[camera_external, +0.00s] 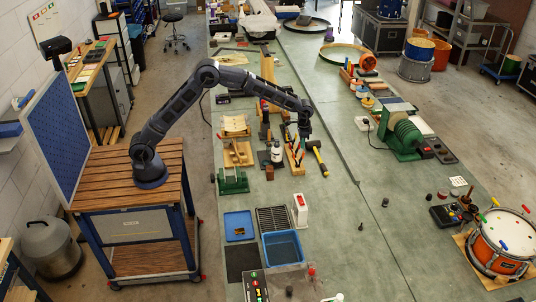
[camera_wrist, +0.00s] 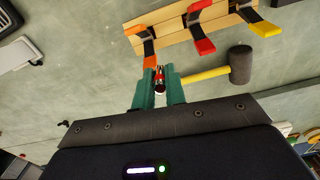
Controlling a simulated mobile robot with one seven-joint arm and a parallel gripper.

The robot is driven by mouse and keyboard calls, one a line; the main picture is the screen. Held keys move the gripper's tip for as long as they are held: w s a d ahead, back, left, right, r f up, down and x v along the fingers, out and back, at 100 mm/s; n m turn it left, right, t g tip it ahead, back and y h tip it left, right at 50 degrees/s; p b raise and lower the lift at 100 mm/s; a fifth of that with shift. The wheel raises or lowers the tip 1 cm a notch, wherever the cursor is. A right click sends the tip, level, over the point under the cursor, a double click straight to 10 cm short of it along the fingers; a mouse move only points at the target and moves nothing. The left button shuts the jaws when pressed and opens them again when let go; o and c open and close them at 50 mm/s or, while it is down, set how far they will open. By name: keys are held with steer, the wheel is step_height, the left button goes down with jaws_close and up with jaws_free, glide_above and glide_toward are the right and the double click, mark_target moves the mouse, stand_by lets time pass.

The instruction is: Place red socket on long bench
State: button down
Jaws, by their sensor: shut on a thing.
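In the wrist view, the red socket (camera_wrist: 159,80) is between the green fingers of my gripper (camera_wrist: 160,86), which are shut on it. It looks like a small cylinder with a red band and a metallic part. In the external view, my gripper (camera_external: 305,130) is above the long bench (camera_external: 335,225), near the clamp rack and the mallet; the socket is too small to make out there. The green bench top also shows below the gripper in the wrist view (camera_wrist: 70,90). I cannot tell the exact height of the socket above it.
A wooden clamp rack (camera_wrist: 185,32) with orange, red and yellow clamps stands close by. A black-headed mallet (camera_wrist: 240,65) lies beside it. A blue bin (camera_external: 282,248), a blue tray (camera_external: 240,226) and a drum (camera_external: 502,240) are nearer the front. The bench's front middle is mostly clear.

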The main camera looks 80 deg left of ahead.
steer(key=s+d+r+m, duration=0.1)
steer(key=s+d+m, duration=0.15)
steer(key=d, duration=0.65)
steer(key=s+d+r+m, duration=0.1)
steer(key=s+d, duration=0.2)
steer(key=d, duration=0.6)
step_height(320, 180, up, 3)
steer(key=m, duration=1)
glide_above(243, 261)
step_height(243, 261, down, 19)
steer(key=shift+d+f, duration=0.1)
steer(key=shift+f, duration=0.1)
steer(key=shift+f, duration=0.1)
steer(key=c, duration=1.8)
jaws_free()
steer(key=o, duration=0.3)
steer(key=shift+o, duration=0.2)
